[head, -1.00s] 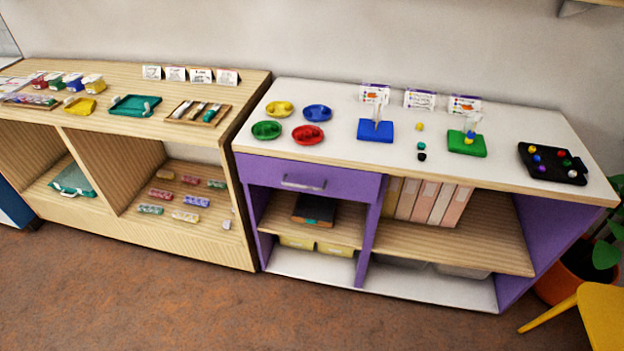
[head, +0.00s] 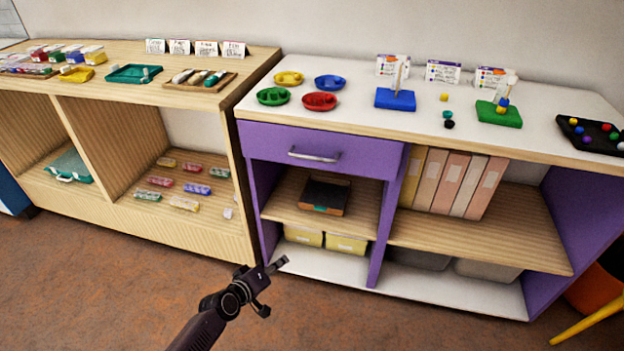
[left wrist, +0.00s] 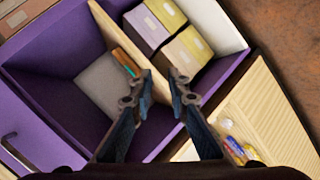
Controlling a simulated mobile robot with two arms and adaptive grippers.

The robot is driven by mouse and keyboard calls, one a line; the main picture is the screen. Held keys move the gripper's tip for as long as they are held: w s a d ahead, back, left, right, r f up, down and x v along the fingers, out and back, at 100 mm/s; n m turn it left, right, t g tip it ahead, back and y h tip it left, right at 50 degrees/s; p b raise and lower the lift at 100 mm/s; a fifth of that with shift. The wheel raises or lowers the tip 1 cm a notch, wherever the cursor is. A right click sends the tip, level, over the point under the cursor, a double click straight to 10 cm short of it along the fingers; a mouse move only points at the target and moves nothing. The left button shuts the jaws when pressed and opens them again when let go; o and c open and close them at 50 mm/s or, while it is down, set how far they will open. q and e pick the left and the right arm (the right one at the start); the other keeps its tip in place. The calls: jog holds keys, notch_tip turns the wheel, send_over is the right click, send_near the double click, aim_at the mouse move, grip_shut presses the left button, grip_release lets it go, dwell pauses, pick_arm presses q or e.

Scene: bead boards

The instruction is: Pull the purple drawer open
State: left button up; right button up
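The purple drawer (head: 340,150) is in the upper left of the white-topped cabinet in the head view. It looks shut, with its front flush. Its silver bar handle (head: 314,156) runs across the middle of the front. In the left wrist view the handle (left wrist: 9,152) shows at the lower left edge. My left gripper (head: 272,284) is low in front of the cabinet, below the drawer and apart from it. In the left wrist view its two fingers (left wrist: 161,82) are spread with nothing between them. My right gripper is not in view.
Under the drawer, an open shelf holds a dark box (head: 320,194), with yellow bins (head: 346,244) below. The wooden shelf unit (head: 180,232) adjoins on the left. Coloured dishes and bead boards stand on the white top (head: 357,104). The brown floor in front is clear.

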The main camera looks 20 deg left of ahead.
pick_arm(q)
jog(key=w+r+n+t+h+b, duration=0.1)
jog(key=w+r+n+t+b, duration=0.2)
jog(key=w+r, duration=0.55)
jog(key=t+h+b, duration=0.4)
jog(key=b, duration=0.2)
send_near(312, 158)
jog(key=w, duration=0.2)
jog(key=shift+n, duration=0.4)
jog(key=shift+d+x, duration=0.1)
jog(key=shift+x, duration=2)
jog(key=shift+d+x, duration=0.15)
jog(key=shift+x, duration=1.95)
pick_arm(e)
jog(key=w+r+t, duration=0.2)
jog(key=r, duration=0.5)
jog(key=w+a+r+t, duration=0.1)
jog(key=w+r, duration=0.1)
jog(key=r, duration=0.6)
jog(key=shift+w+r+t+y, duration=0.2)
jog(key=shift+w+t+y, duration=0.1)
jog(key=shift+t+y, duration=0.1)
pick_arm(q)
jog(key=shift+s+f, duration=0.1)
jog(key=shift+c, duration=0.5)
grip_shut()
